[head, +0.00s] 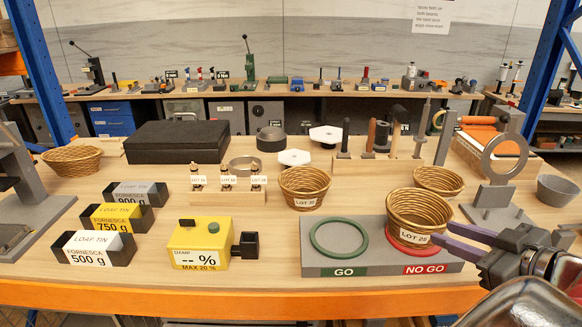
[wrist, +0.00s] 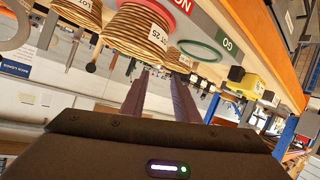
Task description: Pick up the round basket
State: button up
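Several wicker baskets stand on the bench. The round basket tagged LOT 25 (head: 420,213) sits upright on the red ring of the NO GO side; it also shows upside down in the wrist view (wrist: 143,30). Another tagged basket (head: 304,187) stands left of it. Untagged baskets stand at the back right (head: 438,179) and far left (head: 72,158). My gripper (head: 444,234) is open with its purple fingers just right of the LOT 25 basket, apart and empty; in the wrist view the fingers (wrist: 158,82) point toward the baskets.
The grey GO/NO GO board (head: 320,262) carries a green ring (head: 338,237) at left. A grey ring stand (head: 496,192) rises right of the baskets. A yellow damp meter (head: 200,242) and loaf tins (head: 95,248) stand left.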

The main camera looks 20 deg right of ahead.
send_near(400, 216)
jog(key=x, duration=0.3)
jog(key=shift+d+f, duration=0.15)
jog(key=shift+f, duration=0.1)
jog(key=shift+w, duration=0.15)
jog(key=shift+x, duration=2.6)
jog(key=shift+r, duration=0.15)
grip_shut()
